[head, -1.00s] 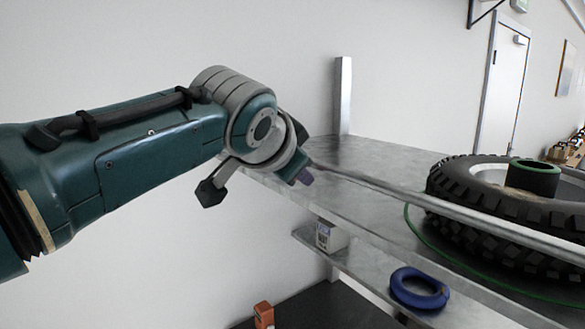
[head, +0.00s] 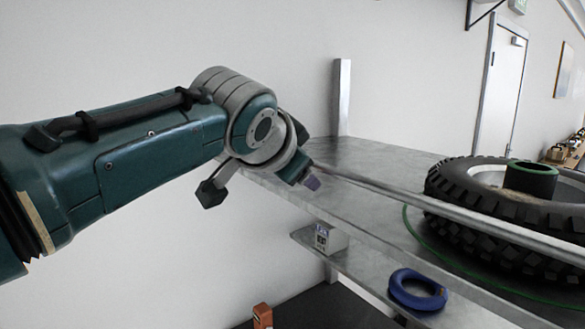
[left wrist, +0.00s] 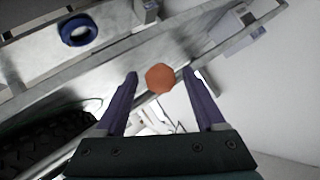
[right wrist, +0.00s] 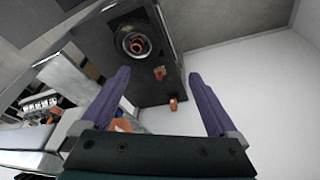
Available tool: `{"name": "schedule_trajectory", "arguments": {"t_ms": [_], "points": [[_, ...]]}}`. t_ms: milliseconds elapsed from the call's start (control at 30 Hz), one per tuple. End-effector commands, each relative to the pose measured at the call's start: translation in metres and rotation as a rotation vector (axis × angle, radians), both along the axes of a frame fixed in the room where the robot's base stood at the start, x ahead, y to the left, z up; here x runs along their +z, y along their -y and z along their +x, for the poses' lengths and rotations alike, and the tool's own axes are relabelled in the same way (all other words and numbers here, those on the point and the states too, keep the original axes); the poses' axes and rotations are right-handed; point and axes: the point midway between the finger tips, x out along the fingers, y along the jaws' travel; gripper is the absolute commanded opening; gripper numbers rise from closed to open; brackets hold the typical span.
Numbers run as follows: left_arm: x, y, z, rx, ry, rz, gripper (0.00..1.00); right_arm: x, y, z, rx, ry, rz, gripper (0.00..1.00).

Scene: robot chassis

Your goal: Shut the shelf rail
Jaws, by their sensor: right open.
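The shelf rail (head: 390,190) is a grey metal bar running along the front edge of the top shelf (head: 375,155), in front of the tyre. Its left end meets my left gripper (head: 311,182) in the head view, where the gripper hides part of it. In the left wrist view, my left gripper (left wrist: 160,75) is open, with an orange round knob (left wrist: 160,78) showing between its fingertips. I cannot tell whether the fingers touch the knob. My right gripper (right wrist: 159,74) is open and empty in its wrist view; it is outside the head view.
A big black tyre (head: 445,184) with a dark green-rimmed cylinder (head: 530,179) lies on the top shelf. A blue ring (head: 416,290) and a small white box (head: 330,238) are on the shelf below. An upright post (head: 342,98) stands at the back. An orange item (head: 262,316) sits lower.

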Motion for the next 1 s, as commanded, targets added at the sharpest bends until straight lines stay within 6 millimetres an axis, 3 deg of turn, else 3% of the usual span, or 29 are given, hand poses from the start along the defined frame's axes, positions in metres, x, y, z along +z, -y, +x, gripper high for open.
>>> {"name": "schedule_trajectory", "arguments": {"t_ms": [467, 1000], "points": [[0.006, -0.005, -0.011, 0.001, 0.0, 0.001, 0.71, 0.0, 0.0, 0.0, 0.0, 0.0, 0.0, 0.95], [0.036, -0.021, -0.067, 0.0, 0.001, 0.0, 0.71, -0.023, 0.0, 0.0, 0.0, 0.0, 0.0, 0.95]]}}
